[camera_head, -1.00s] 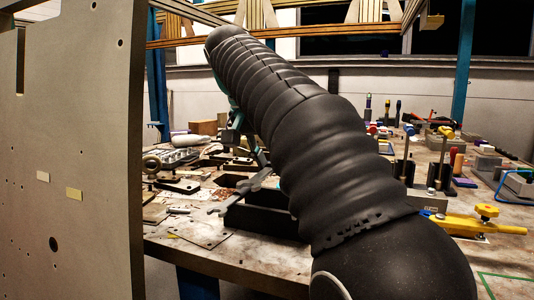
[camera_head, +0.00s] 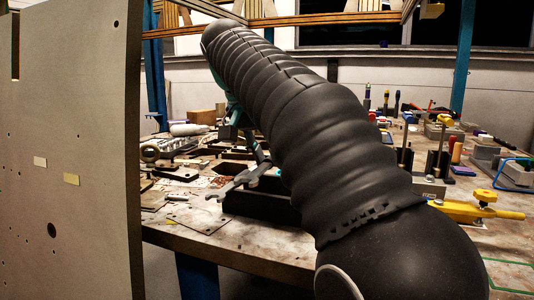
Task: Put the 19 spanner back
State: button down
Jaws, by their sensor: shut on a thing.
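A grey open-ended spanner (camera_head: 240,181) is held out over the table, its open jaw toward the left. It slants up to the right toward my gripper (camera_head: 259,158), which is shut on it. My gripper is mostly hidden behind my thick black arm, with only a teal part and a finger showing. A black block or holder (camera_head: 256,208) stands just below and right of the spanner. I cannot tell whether the spanner touches it, and its right end is hidden by my arm. The size mark on the spanner is too small to read.
A large grey panel (camera_head: 70,130) blocks the left. The worktable (camera_head: 215,245) carries metal parts, a flat plate (camera_head: 198,217), a ring-ended part (camera_head: 150,153) and a white cylinder (camera_head: 188,129). Right of my arm are a yellow clamp (camera_head: 470,211), upright dark posts (camera_head: 405,158) and several tools.

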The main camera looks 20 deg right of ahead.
jog(key=shift+f, duration=0.1)
jog(key=shift+f+b, duration=1.15)
jog(key=shift+f, duration=0.2)
jog(key=shift+f+b, duration=0.65)
jog(key=shift+f, duration=0.35)
dwell(0.6)
jog(key=c, duration=0.9)
grip_release()
jog(key=shift+v, duration=3.75)
